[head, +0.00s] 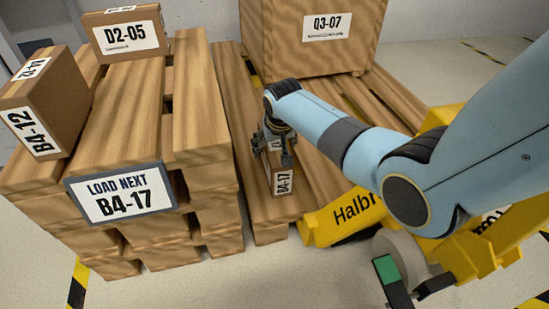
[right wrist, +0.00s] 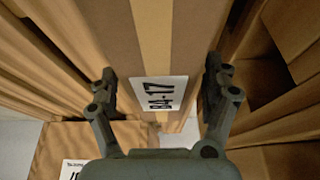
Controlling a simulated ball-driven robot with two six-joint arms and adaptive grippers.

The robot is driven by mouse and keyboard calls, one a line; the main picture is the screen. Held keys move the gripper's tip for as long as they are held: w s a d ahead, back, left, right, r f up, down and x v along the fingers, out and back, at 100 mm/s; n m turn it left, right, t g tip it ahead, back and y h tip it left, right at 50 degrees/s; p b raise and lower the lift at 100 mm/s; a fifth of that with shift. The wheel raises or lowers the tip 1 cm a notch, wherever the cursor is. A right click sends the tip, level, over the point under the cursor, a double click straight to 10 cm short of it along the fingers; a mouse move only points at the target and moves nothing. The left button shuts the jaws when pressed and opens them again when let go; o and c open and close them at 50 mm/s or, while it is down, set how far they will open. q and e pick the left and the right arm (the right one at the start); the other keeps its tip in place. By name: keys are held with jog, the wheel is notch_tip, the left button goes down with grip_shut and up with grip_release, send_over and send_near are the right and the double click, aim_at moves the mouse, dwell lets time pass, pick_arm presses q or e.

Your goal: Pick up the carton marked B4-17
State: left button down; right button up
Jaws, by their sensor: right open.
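The carton marked B4-17 (head: 283,163) is a narrow brown box on the low wooden pallet in the middle of the head view. Its white label faces me, and my right gripper hides much of its upper part. In the right wrist view the carton (right wrist: 122,38) has a lighter tape stripe and its label shows sideways. My right gripper (head: 276,149) is open, above and around the carton. In the right wrist view the gripper (right wrist: 161,72) has one finger on each side of the carton; I cannot tell whether they touch it. My left gripper is not in view.
A stack of pallets (head: 205,105) stands at left, carrying cartons B4-12 (head: 62,92) and D2-05 (head: 94,42) and a sign (head: 120,192) reading B4-17. The large carton Q3-07 (head: 270,40) stands behind. A yellow pallet truck (head: 320,226) is close at right. Floor shows in front.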

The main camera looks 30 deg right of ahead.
jog(key=shift+c, duration=0.3)
jog(key=c, duration=1.6)
grip_shut()
jog(key=shift+r, duration=0.15)
